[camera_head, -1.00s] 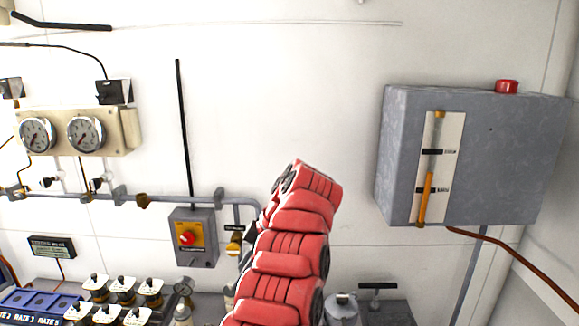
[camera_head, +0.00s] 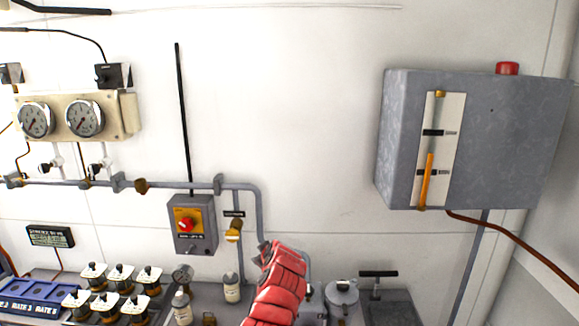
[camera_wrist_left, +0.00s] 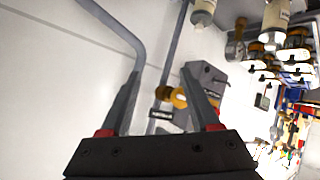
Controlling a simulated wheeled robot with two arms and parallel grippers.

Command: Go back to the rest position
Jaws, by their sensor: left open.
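My red arm (camera_head: 275,285) rises from the bottom middle of the head view, in front of the wall. Its gripper is mostly hidden behind the arm there, by the bend of the grey pipe. In the left wrist view my left gripper (camera_wrist_left: 160,78) is open, with its two dark fingers apart and nothing between them. Beyond the fingers are the wall, the grey pipe (camera_wrist_left: 130,45) and a yellow-brown valve (camera_wrist_left: 178,97). I cannot tell the distance from the fingers to the pipe. My right gripper is not in view.
A grey switch box (camera_head: 203,243) with a red knob and a yellow valve (camera_head: 234,229) are left of my arm. A large grey cabinet (camera_head: 480,140) hangs at right. Jars (camera_head: 122,277), a blue rack (camera_head: 38,291) and a lidded pot (camera_head: 341,297) stand below.

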